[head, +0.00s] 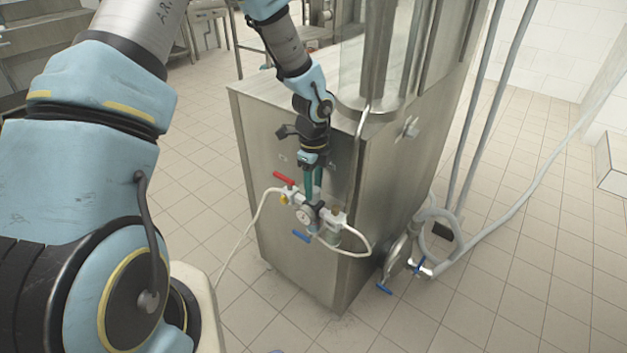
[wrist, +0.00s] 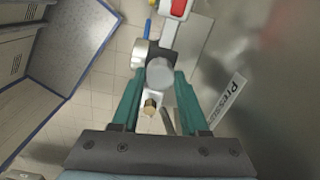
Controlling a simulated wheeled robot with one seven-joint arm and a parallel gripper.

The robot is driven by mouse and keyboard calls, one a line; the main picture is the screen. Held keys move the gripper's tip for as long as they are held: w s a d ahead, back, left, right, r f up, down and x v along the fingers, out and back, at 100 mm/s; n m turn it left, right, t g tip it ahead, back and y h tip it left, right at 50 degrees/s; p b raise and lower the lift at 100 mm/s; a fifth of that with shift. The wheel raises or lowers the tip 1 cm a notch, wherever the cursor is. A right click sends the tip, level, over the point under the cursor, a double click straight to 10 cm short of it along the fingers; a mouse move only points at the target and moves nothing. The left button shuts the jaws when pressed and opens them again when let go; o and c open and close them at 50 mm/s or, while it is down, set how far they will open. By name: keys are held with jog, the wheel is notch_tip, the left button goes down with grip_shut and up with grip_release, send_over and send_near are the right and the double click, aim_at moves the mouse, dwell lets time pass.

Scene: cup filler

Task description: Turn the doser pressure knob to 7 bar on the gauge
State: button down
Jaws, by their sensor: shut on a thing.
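The grey round doser pressure knob (wrist: 160,72) is in the middle of the wrist view, between the tips of my teal fingers. My gripper (wrist: 160,78) is shut on it from above, one finger on each side. In the head view my gripper (head: 313,196) points down at the valve assembly on the front of the steel machine, and its fingers hide most of the knob. The pressure gauge (head: 304,214) has a pale round face just below the fingertips; its needle is too small to read. In the wrist view the gauge (wrist: 140,54) shows nearly edge-on.
A red lever (head: 284,179) and a blue lever (head: 300,236) sit close to the gauge. A pale hose (head: 368,244) loops at the right. The steel machine (head: 290,258) stands right behind; a "Pressure" label (wrist: 226,102) is on its face. The tiled floor in front is free.

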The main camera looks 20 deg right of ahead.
aim_at(314, 189)
jog(key=shift+m+p, duration=0.6)
jog(key=shift+m, duration=0.7)
jog(key=shift+c, duration=2.1)
grip_release()
notch_tip(314, 189, up, 11)
jog(key=b, duration=0.1)
jog(key=shift+f, duration=0.1)
